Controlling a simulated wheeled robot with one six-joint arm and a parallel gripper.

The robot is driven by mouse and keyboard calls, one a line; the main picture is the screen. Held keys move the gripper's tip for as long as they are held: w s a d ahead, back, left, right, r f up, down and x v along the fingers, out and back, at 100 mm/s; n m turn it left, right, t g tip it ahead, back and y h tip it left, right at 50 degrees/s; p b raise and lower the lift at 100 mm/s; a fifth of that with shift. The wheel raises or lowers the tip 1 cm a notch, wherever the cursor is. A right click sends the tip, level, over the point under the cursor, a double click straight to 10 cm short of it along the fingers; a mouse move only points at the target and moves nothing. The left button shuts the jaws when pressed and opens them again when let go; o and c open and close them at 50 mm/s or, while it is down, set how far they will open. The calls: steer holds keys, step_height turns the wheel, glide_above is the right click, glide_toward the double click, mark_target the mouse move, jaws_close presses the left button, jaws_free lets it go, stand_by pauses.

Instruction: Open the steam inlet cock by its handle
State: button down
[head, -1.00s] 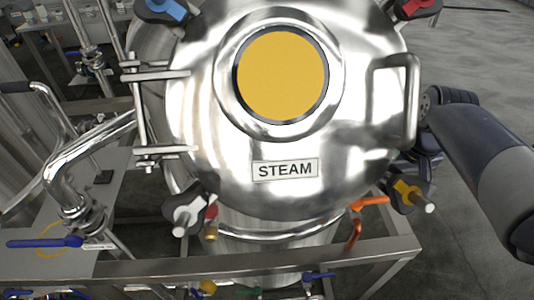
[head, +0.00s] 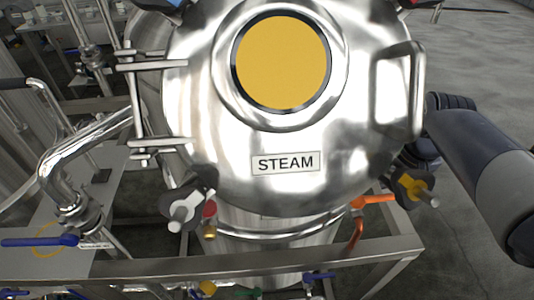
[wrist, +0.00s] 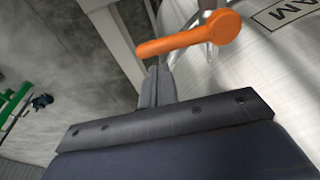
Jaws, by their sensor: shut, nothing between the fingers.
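The steam inlet cock's orange handle (head: 373,201) shows at the lower right of the shiny tank, with a copper-orange bent pipe (head: 355,233) below it. In the wrist view the orange handle (wrist: 185,40) lies across the top, its rounded hub at the right and its free end at the left. My gripper (wrist: 158,72) is shut and empty, its fingertips just below the lever in the picture. I cannot tell whether they touch it. In the head view my gripper is hidden; my forearm reaches in from the right.
The round tank lid carries a STEAM plate (head: 286,162), a yellow window (head: 282,63) and a grab handle (head: 397,90). A steel frame rail (head: 230,265) crosses below. Open floor lies at the right.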

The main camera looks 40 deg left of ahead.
steer(key=shift+f+b, duration=0.4)
steer(key=shift+f, duration=0.35)
steer(key=shift+s+d+b, duration=0.5)
steer(key=shift+s+d, duration=0.8)
steer(key=shift+d, duration=0.25)
steer(key=shift+w+a, duration=0.3)
steer(key=shift+a, duration=0.05)
steer(key=shift+r+p, duration=2.3)
steer(key=shift+r, duration=0.15)
steer(key=shift+r+p, duration=0.3)
steer(key=shift+r, duration=0.75)
steer(key=shift+f+b, duration=2.25)
steer(key=shift+f, duration=1.05)
